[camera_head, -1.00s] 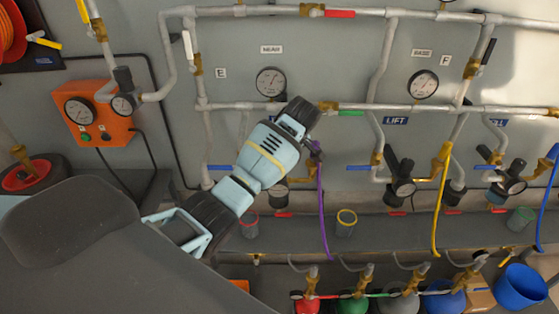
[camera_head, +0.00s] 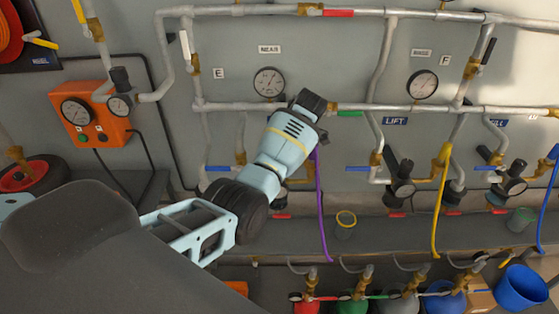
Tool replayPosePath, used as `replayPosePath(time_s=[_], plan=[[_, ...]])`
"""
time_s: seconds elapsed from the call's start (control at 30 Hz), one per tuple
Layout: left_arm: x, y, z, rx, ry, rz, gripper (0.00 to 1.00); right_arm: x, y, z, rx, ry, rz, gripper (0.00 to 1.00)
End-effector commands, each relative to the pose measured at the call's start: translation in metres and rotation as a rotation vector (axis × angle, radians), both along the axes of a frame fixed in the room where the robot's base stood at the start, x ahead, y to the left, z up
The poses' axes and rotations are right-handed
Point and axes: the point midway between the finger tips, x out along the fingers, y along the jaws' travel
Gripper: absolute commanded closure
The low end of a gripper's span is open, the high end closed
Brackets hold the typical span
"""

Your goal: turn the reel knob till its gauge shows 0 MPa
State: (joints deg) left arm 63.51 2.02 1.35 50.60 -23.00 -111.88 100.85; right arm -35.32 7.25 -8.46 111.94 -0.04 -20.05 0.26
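A small gauge (camera_head: 119,106) with a black knob (camera_head: 121,77) above it sits on the pipe beside an orange box, near the reel's blue label (camera_head: 41,60). I take these for the reel gauge and knob, but the label is too small to read surely. The gauge's needle is too small to read. My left arm comes in from the lower left and reaches up over the middle of the wall, right of that knob. Its gripper is hidden behind its own links. My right gripper is not seen.
The orange box (camera_head: 105,135) carries a larger gauge (camera_head: 76,111). Regulators (camera_head: 401,182) with gauges line the wall at right. A purple hose (camera_head: 321,205) hangs beside my arm; a yellow hose (camera_head: 440,205) hangs farther right. A cup (camera_head: 345,223) stands on the ledge.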

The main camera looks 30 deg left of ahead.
Motion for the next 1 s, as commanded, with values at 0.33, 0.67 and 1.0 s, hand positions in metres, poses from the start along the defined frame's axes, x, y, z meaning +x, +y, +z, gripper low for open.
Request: replayPosePath(time_s=[0.33, 0.67, 1.0], plan=[[-0.0002, 0.0002, -0.0002, 0.0, 0.001, 0.013, 0.88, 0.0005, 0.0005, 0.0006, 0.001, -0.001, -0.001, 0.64], [-0.0001, 0.0002, -0.0001, 0.0, 0.0, 0.012, 0.43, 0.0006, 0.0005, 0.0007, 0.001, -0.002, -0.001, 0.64], [0.0011, -0.0019, 0.0049, -0.001, -0.001, 0.01, 0.43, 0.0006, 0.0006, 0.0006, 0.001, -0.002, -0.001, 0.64]])
